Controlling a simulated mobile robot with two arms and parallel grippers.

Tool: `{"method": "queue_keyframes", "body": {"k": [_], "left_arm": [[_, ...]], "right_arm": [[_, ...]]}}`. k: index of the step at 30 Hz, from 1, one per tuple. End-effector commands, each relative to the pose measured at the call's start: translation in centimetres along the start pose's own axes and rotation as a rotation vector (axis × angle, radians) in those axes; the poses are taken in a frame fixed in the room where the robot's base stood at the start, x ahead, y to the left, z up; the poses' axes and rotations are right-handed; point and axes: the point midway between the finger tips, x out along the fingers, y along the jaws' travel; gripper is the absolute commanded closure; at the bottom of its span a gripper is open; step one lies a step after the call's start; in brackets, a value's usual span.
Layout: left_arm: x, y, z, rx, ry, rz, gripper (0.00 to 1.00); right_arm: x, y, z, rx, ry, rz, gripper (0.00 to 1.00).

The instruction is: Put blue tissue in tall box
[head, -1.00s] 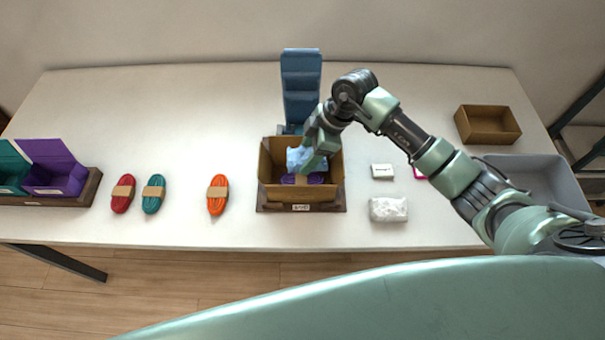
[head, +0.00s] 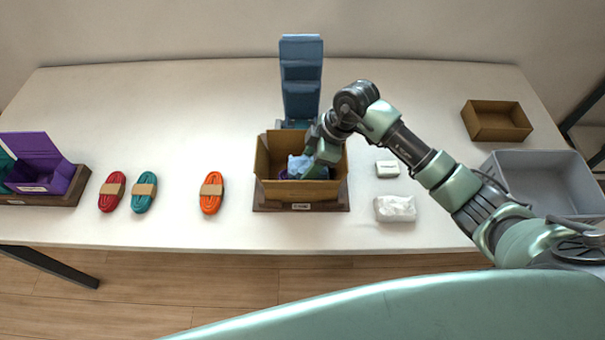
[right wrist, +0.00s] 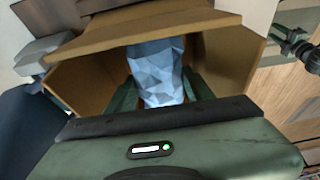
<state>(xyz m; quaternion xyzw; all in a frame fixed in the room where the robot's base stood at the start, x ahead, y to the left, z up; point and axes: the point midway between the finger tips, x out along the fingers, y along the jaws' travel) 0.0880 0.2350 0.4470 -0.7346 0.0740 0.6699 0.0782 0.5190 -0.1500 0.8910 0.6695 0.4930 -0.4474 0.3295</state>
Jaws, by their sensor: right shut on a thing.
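The tall brown cardboard box (head: 298,190) stands open on a dark wooden base at the middle of the table. The blue tissue (head: 303,164) is a crumpled light-blue piece inside the box mouth. My right gripper (head: 313,160) reaches into the box from the right and is shut on the tissue. In the right wrist view, the tissue (right wrist: 158,70) sits between the green fingers, with the box walls (right wrist: 225,62) around it. A purple thing in the box is mostly hidden under the tissue.
A blue stepped stand (head: 301,82) rises behind the box. Red (head: 112,191), teal (head: 144,192) and orange (head: 211,193) cord bundles lie left. White tissue (head: 395,209), a small white block (head: 387,169), a grey bin (head: 545,180) and a brown tray (head: 497,121) are right.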

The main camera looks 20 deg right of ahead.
Motion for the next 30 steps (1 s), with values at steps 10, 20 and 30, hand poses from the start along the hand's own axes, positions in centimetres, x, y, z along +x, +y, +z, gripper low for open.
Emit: {"method": "queue_keyframes", "body": {"k": [10, 20, 30], "left_arm": [[-0.1, 0.0, 0.0, 0.0, 0.0, 0.0, 0.64], [0.3, 0.0, 0.1, 0.0, 0.0, 0.0, 0.64], [1.2, 0.0, 0.1, 0.0, 0.0, -0.001, 0.64]], "right_arm": [[-0.1, 0.0, 0.0, 0.0, 0.0, 0.0, 0.23], [-1.7, 0.2, 0.1, -0.001, -0.001, 0.004, 0.23], [-7.0, 0.1, 0.0, -0.001, 0.0, 0.002, 0.23]]}}
